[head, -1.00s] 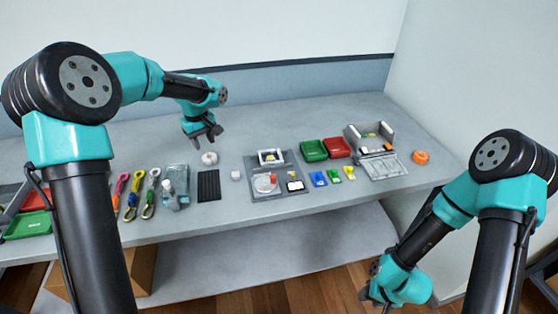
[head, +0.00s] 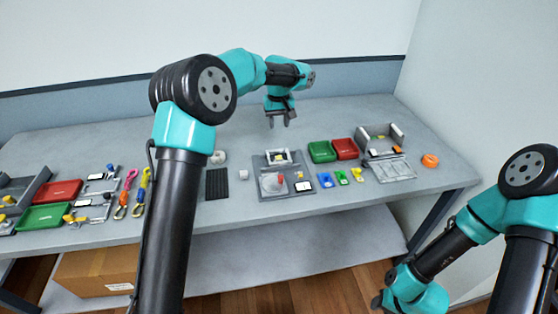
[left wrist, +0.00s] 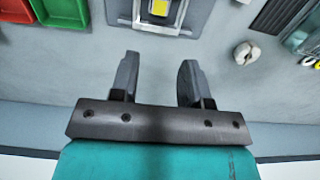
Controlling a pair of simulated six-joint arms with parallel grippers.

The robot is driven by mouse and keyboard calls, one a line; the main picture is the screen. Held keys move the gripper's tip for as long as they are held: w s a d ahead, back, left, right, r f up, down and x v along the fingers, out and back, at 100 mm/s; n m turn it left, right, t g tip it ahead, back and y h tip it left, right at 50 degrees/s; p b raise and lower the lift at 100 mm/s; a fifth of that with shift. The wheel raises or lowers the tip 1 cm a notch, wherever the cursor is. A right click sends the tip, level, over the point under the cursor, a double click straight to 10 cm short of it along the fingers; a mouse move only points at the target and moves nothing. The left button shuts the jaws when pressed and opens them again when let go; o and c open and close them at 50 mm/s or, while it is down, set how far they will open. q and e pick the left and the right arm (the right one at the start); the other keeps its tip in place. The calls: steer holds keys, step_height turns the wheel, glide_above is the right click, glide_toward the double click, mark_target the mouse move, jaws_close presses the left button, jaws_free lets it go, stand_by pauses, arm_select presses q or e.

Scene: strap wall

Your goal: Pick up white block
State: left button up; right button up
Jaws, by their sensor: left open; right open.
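A small white block (head: 244,174) sits on the table between the black ribbed mat and the grey fixture plate in the head view. My left gripper (head: 282,121) is open and empty above the back of the table, behind the fixture and to the right of the block. In the left wrist view its two fingers (left wrist: 158,82) are apart with bare table between them; the white block is not clearly visible there. My right gripper (head: 380,302) is low at the right, in front of the table and below its top; it is open and far from the block.
The grey fixture plate (head: 267,188) holds a round disc and a white frame. Green (head: 321,151) and red (head: 345,148) trays stand right of it. A black ribbed mat (head: 217,184) and a white ring (head: 217,157) lie left of the block. The back table is clear.

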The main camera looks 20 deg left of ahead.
arm_select(q)
glide_above(279, 157)
steer(key=f, duration=1)
steer(key=shift+s+f, duration=0.2)
steer(key=shift+f, duration=0.1)
steer(key=shift+f, duration=0.1)
steer(key=shift+w+f, duration=0.1)
steer(key=shift+f, duration=2.4)
steer(key=c, duration=0.7)
steer(key=shift+r, duration=0.1)
